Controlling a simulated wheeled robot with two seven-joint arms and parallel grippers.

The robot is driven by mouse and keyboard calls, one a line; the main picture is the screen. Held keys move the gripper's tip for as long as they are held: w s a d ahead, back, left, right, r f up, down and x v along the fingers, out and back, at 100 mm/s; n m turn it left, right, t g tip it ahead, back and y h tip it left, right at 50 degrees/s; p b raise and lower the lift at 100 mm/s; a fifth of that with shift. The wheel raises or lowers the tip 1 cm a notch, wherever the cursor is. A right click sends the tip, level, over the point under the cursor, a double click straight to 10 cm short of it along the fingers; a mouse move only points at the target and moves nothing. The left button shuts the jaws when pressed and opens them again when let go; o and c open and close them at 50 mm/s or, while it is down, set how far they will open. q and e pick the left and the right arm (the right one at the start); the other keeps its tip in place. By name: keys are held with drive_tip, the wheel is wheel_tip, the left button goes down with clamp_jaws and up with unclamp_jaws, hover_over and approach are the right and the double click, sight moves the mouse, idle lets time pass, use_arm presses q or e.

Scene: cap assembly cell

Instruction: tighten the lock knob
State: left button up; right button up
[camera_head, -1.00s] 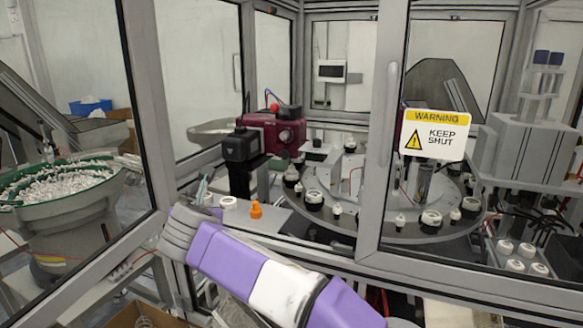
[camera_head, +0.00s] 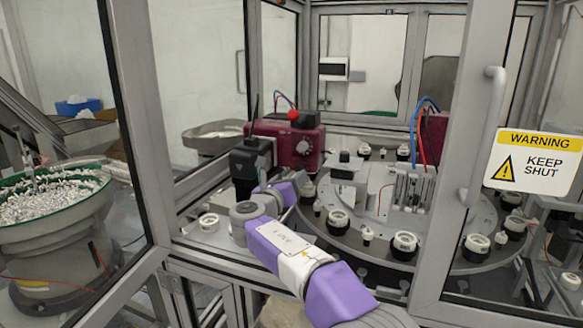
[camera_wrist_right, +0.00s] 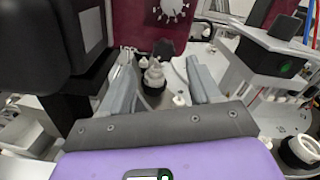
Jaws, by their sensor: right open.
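The maroon unit (camera_head: 285,140) with a black block (camera_head: 250,158) stands inside the cell. A pale toothed dial is on its face (camera_head: 303,147); it shows large at the top of the right wrist view (camera_wrist_right: 172,10). A small black rounded part (camera_wrist_right: 165,47) sits below the dial; I cannot tell which of these is the lock knob. My right gripper (camera_wrist_right: 160,62) is open, pointing toward the maroon unit and below the dial. A white part on a black holder (camera_wrist_right: 154,78) appears between its grey fingers, apparently not gripped. My left gripper is not in view.
The rotary table (camera_head: 375,215) carries several white caps on black holders right of my arm. The door frame post (camera_head: 440,170) with its handle (camera_head: 485,135) stands right of my arm. A green-rimmed bowl feeder (camera_head: 55,200) is at left.

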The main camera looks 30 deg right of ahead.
sight(300, 169)
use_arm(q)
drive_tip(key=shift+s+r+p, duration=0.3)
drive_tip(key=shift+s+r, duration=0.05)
use_arm(e)
drive_tip(key=shift+x, duration=3.05)
drive_tip(key=shift+s+d+r, duration=0.1)
drive_tip(key=shift+s+d, duration=0.05)
drive_tip(key=c, duration=1)
drive_tip(key=shift+c, duration=0.2)
